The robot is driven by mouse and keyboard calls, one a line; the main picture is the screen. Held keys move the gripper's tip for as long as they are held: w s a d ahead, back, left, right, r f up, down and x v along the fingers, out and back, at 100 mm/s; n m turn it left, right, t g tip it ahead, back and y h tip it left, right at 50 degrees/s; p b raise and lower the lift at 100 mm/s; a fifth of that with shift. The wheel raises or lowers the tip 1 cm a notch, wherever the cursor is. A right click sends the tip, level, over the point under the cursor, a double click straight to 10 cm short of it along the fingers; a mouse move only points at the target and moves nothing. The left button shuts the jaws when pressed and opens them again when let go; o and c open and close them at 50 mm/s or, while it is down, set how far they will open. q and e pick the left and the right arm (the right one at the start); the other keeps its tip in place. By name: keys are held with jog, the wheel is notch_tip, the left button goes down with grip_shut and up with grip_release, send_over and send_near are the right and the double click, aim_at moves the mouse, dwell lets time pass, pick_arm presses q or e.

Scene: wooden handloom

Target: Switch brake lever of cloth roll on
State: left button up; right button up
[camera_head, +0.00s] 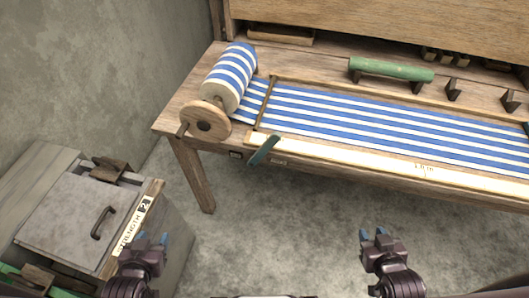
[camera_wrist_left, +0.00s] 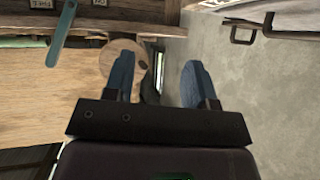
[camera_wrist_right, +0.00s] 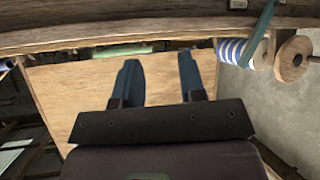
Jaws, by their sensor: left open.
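The brake lever is a flat teal lever (camera_head: 263,150) at the table's front edge, tilted with its upper end to the right. It also shows in the left wrist view (camera_wrist_left: 61,35) and the right wrist view (camera_wrist_right: 262,35). The blue-and-white cloth roll (camera_head: 230,75) lies just behind it to the left, with a round wooden wheel (camera_head: 206,123) at its near end. My left gripper (camera_head: 152,238) is open and empty, low at the left and apart from the lever. My right gripper (camera_head: 372,232) is open and empty, in front of the table and right of the lever.
Striped cloth (camera_head: 370,117) stretches across the loom table behind a pale ruler bar (camera_head: 390,164). A green roller (camera_head: 391,69) sits at the back. A cabinet (camera_head: 75,225) with a dark handle stands at lower left. Bare floor (camera_head: 270,225) lies between my grippers and the table.

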jog(key=shift+n+t+y, duration=0.3)
jog(key=shift+n+t, duration=0.1)
jog(key=shift+t, duration=0.1)
jog(key=w+b, duration=0.1)
jog(key=w, duration=0.1)
jog(key=w+a+b, duration=0.1)
jog(key=w, duration=0.1)
jog(key=shift+w+f+b, duration=0.15)
jog(key=shift+w+b, duration=0.2)
jog(key=shift+b, duration=0.05)
grip_shut()
pick_arm(q)
notch_tip(320, 180, down, 14)
jog(key=b, duration=1.1)
jog(key=shift+d+g+b, duration=0.35)
jog(key=shift+d+g, duration=0.05)
jog(key=shift+d, duration=0.05)
pick_arm(e)
jog(key=w+a+f+m+t+y, duration=0.1)
jog(key=w+a+m+t+y, duration=0.5)
jog(key=m, duration=1.2)
jog(key=w+a+y, duration=0.3)
jog(key=w+a, duration=0.3)
jog(key=shift+f, duration=0.2)
pick_arm(q)
jog(key=shift+s, duration=0.1)
pick_arm(e)
jog(key=shift+w, duration=0.1)
